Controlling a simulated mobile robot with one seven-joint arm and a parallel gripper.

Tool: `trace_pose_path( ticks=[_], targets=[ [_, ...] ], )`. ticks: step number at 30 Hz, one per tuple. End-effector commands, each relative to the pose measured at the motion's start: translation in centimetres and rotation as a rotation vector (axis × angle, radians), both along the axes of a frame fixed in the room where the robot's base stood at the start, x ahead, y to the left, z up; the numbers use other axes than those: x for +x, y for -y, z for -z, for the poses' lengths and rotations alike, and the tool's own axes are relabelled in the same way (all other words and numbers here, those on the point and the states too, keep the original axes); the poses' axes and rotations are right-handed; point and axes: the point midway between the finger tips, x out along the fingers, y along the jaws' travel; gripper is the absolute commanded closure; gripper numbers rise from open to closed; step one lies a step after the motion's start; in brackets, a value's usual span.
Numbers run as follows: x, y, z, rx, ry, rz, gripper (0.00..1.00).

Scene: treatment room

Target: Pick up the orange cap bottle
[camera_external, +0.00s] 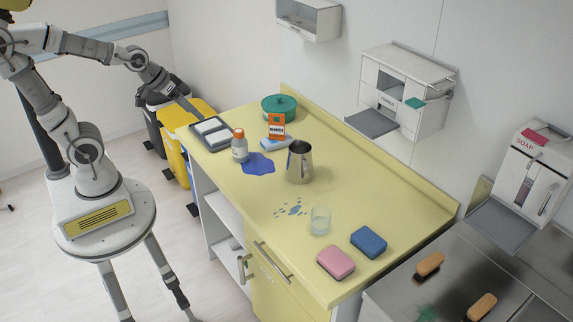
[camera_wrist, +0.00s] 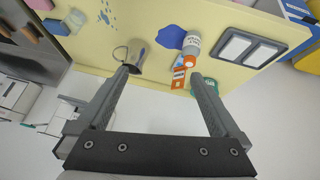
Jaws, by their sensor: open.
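The orange cap bottle (camera_external: 239,146) stands upright on the yellow counter, its body pale grey-white and its cap orange. It stands beside a blue puddle (camera_external: 259,163). In the wrist view the bottle (camera_wrist: 191,48) shows beyond my open fingers, nearer the right fingertip. My gripper (camera_wrist: 161,73) is open and empty. In the external view my gripper (camera_external: 188,108) is at the far left end of the counter, above and left of the bottle, apart from it.
A grey two-part tray (camera_external: 194,137), an orange box (camera_external: 277,125), a green pot (camera_external: 266,109) and a metal pitcher (camera_external: 300,165) stand near the bottle. A glass (camera_external: 320,220) and two sponges are toward the front. Wall dispensers hang behind.

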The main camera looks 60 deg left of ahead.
Motion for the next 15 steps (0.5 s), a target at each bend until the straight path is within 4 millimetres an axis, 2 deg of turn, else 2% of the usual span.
trace_pose_path(
  ticks=[6,15],
  targets=[
    [5.0,2.6,3.3,-0.083,0.038,-0.08,0.0],
    [9.3,3.9,9.1,-0.112,0.116,-0.234,0.0]
  ],
)
